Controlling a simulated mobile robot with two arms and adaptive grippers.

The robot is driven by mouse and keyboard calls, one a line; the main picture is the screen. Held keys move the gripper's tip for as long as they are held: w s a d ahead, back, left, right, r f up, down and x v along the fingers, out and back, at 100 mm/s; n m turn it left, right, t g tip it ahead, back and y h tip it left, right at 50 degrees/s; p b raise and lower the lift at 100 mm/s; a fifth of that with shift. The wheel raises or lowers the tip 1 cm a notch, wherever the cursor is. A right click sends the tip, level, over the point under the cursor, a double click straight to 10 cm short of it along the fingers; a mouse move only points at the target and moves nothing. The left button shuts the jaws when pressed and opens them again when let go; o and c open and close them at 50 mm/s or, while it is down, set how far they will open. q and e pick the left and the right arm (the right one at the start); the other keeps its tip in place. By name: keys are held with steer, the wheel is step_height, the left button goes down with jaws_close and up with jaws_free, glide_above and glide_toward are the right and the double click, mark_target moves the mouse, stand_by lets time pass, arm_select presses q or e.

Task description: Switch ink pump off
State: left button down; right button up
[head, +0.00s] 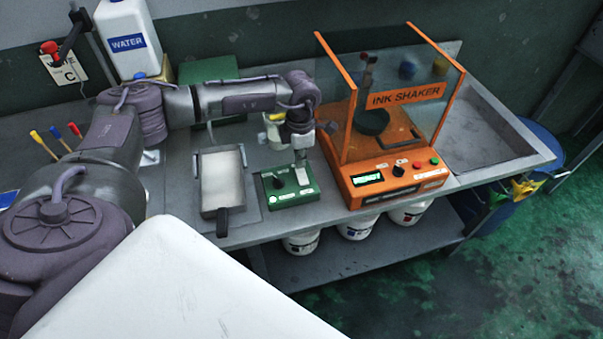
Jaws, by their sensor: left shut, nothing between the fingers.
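My left gripper (300,154) points down just above the pale switch, shut and empty. I cannot tell whether its fingertips touch the switch, or which way the switch is set. My right gripper is out of view.
The orange ink shaker (384,180) with clear panels stands close on the right. A metal tray (222,180) with a black handle lies left of the green box. A water jug (124,40) stands at the back left. White buckets (356,226) stand below.

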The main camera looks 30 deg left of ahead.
mark_target(300, 170)
arm_select(q)
steer(key=shift+f+b, duration=0.95)
steer(key=shift+f, duration=0.3)
stand_by(0.3)
steer(key=shift+r+p, duration=2.25)
steer(key=shift+r, duration=1.35)
